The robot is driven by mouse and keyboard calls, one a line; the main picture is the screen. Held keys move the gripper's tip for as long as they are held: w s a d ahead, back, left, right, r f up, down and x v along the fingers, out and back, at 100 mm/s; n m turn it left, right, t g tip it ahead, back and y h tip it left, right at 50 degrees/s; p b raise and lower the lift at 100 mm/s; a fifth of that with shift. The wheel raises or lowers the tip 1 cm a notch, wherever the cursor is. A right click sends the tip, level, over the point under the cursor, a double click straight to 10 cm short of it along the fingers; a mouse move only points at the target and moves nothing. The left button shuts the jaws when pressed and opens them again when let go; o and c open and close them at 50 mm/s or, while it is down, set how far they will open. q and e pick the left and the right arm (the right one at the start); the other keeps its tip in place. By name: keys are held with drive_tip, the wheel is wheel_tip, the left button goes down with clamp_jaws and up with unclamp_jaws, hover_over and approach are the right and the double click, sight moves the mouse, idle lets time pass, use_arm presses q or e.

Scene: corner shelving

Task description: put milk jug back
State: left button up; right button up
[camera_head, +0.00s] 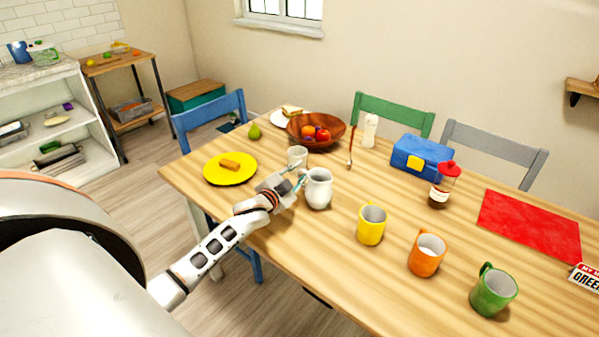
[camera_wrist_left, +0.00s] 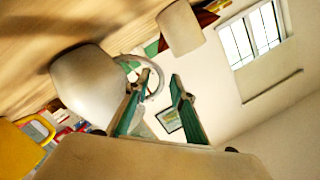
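The milk jug (camera_head: 318,190), white and rounded, stands upright on the wooden table in front of my left gripper. My left gripper (camera_head: 299,178) is at the jug's left side, by its handle. In the left wrist view the jug (camera_wrist_left: 88,88) lies left of the fingers, with its handle loop reaching towards them. The gripper (camera_wrist_left: 161,80) is open there; one finger overlaps the handle, and I cannot tell whether it touches. A white cup (camera_head: 297,155) stands just behind the gripper; a pale cup (camera_wrist_left: 180,28) also shows in the wrist view. My right gripper is not in view.
Yellow (camera_head: 371,224), orange (camera_head: 426,255) and green (camera_head: 493,291) mugs stand to the jug's right. A yellow plate (camera_head: 213,172) is left, a wooden fruit bowl (camera_head: 300,128) behind. A blue lunch box (camera_head: 421,156) and red mat (camera_head: 530,225) are further right.

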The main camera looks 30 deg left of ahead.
use_arm(q)
drive_tip(key=shift+r, duration=0.15)
drive_tip(key=shift+s, duration=0.2)
drive_tip(key=s+d+r+p, duration=0.1)
drive_tip(key=s, duration=1)
drive_tip(key=shift+s+r, duration=0.25)
drive_tip(key=shift+s+f, duration=0.1)
